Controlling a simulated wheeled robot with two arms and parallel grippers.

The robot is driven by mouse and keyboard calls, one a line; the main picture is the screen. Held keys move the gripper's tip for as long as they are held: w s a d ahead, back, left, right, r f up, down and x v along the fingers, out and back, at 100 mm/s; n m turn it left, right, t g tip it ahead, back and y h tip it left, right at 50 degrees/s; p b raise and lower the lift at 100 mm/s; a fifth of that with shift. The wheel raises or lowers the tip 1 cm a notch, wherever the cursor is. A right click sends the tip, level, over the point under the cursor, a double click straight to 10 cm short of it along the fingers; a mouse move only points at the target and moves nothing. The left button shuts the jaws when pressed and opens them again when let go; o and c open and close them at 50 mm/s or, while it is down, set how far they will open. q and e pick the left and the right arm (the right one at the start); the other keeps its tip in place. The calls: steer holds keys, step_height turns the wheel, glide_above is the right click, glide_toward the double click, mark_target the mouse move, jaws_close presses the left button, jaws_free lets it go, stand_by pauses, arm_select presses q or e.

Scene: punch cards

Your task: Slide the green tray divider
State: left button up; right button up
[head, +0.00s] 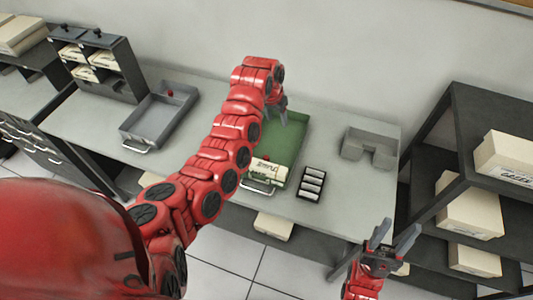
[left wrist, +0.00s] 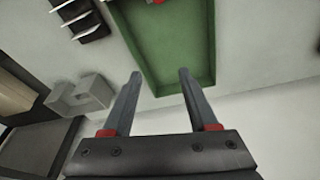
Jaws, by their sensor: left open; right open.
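The green tray (head: 294,140) lies on the grey worktop, with a handle on its near end and a cream card pack (head: 268,171) in its near part. My left arm covers the tray's left side, and I cannot make out the divider clearly. My left gripper (head: 278,112) is open and empty over the far part of the tray. In the left wrist view the open fingers (left wrist: 160,75) point at the bare green tray floor (left wrist: 165,35). A small red and white bit shows at that view's top edge. My right gripper (head: 393,238) is open and empty, low at the right.
A dark holder with white slots (head: 311,184) stands right of the tray. A grey notched block (head: 370,146) is at the back right. A grey tray (head: 160,116) with a red knob and a dark card cabinet (head: 99,62) are at the left. A dark shelf with boxes (head: 468,212) stands right.

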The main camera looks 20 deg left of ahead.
arm_select(q)
steer(key=s+a+r+g, duration=0.2)
steer(key=s+r+g, duration=0.1)
steer(key=s, duration=0.2)
steer(key=b, duration=0.2)
glide_above(266, 157)
step_height(266, 157, down, 7)
steer(key=shift+m+y, duration=0.3)
steer(key=shift+y, duration=0.1)
step_height(266, 157, down, 8)
steer(key=b, duration=0.7)
steer(key=shift+f, duration=0.2)
steer(key=shift+f+p, duration=0.55)
steer(key=shift+p, duration=0.3)
steer(key=shift+f, duration=0.6)
jaws_close()
